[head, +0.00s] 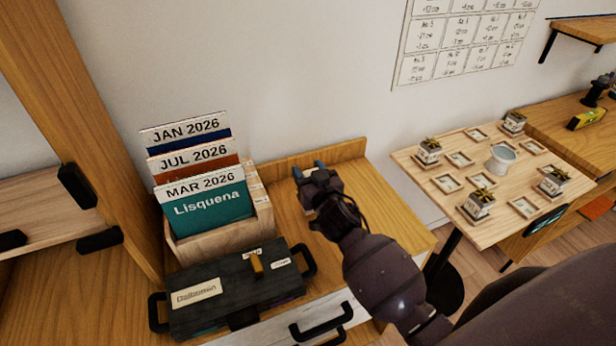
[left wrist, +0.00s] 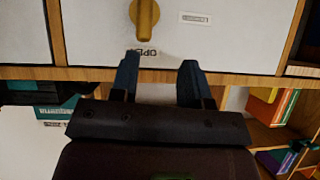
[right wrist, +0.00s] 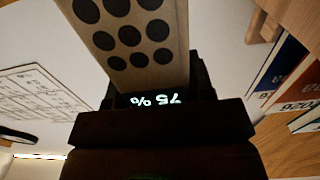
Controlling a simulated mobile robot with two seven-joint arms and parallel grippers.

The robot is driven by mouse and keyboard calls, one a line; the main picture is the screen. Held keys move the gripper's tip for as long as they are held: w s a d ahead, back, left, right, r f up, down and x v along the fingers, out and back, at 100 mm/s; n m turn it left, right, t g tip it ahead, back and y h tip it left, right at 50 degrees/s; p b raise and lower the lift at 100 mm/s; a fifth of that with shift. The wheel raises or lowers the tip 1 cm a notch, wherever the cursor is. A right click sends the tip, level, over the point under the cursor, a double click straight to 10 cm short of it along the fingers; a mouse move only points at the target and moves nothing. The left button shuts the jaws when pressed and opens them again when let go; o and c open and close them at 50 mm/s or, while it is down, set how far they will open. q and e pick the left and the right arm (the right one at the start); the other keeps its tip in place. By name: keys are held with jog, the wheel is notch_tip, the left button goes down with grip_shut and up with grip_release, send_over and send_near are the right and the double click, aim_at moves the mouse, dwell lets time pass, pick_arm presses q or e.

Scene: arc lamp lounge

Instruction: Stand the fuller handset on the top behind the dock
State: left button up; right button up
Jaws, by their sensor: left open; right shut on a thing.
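In the right wrist view my right gripper is shut on a pale handset (right wrist: 138,45) with round dark keys. A lit display reading "75 %" (right wrist: 155,101) shows at the handset's base, upside down. In the head view the right gripper (head: 309,168) is over the wooden top (head: 385,205), right of the date cards; the handset cannot be made out there. My left gripper (left wrist: 160,80) is open and empty, in front of a white drawer front (left wrist: 230,45) with a brass knob (left wrist: 144,15). I cannot make out the dock or a second handset.
A wooden card holder (head: 215,238) with date cards stands left on the top. A black handled box (head: 225,297) is in front of it. A raised back edge (head: 330,153) borders the top. A small table (head: 455,158) with boxes stands right.

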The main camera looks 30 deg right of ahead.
jog(key=shift+f, duration=0.6)
jog(key=o, duration=1.2)
jog(key=shift+f, duration=0.1)
